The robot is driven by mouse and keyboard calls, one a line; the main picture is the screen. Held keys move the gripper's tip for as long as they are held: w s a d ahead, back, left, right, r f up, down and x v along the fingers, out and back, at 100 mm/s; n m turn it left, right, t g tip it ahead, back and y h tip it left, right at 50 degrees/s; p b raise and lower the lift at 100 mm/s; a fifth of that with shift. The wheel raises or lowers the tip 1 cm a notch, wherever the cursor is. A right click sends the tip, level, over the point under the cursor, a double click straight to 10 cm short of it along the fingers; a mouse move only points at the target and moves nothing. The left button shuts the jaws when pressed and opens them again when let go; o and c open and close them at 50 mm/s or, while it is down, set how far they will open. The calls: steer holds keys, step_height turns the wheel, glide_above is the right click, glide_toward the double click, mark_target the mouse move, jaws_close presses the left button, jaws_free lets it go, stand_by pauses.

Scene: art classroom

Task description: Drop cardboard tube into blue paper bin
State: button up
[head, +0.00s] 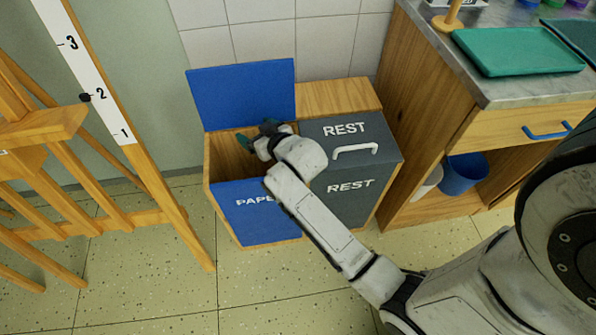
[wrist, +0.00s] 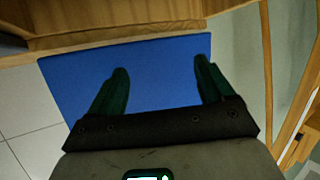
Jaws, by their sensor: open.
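The blue paper bin (head: 254,214) is the left half of a wooden bin cabinet, with PAPER lettering partly covered by my arm. Its blue lid (head: 241,92) stands raised against the wall, and the lid also fills the middle of the wrist view (wrist: 160,85). My gripper (head: 257,134) is over the bin's open top, near the back. In the wrist view my gripper (wrist: 161,64) has its two dark green fingers wide apart with nothing between them. I see no cardboard tube in either view; my arm hides part of the bin's inside.
The grey REST bin (head: 357,189) is closed, just right of the paper bin. A wooden easel (head: 150,185) stands close on the left. A counter (head: 480,70) with a green tray (head: 517,51) is on the right, with a blue bucket (head: 464,174) beneath it. Floor in front is clear.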

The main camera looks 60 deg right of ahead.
steer(key=p+v, duration=0.2)
steer(key=v, duration=0.8)
steer(key=shift+s+a+r, duration=0.1)
steer(key=shift+s, duration=0.05)
